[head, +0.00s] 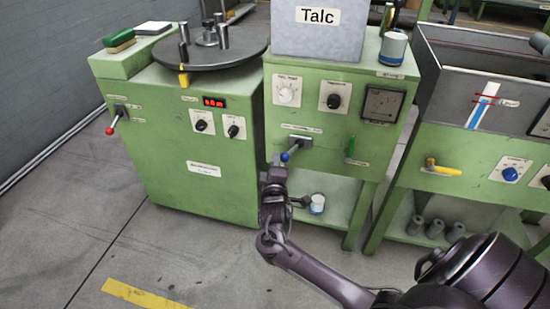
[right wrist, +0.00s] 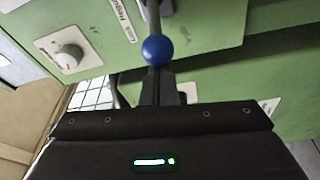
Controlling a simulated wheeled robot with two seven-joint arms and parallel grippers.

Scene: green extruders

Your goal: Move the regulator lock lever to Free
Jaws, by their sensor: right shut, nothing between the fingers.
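The lever with a blue ball knob (head: 285,157) sticks out of a grey slot plate on the front of the middle green cabinet, tilted down and left. Its label is too small to read in the head view. In the right wrist view the blue knob (right wrist: 157,49) sits on a grey rod, right at my fingertips. My right gripper (head: 278,163) is shut and empty, just below and beside the knob; its fingers (right wrist: 157,75) are together in the wrist view. I cannot tell whether they touch the knob. My left gripper is not in view.
A red-knobbed lever (head: 113,124) is on the left cabinet, a yellow handle (head: 442,168) on the right one. A cup (head: 317,204) stands on the lower shelf behind my arm. The floor ahead is clear.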

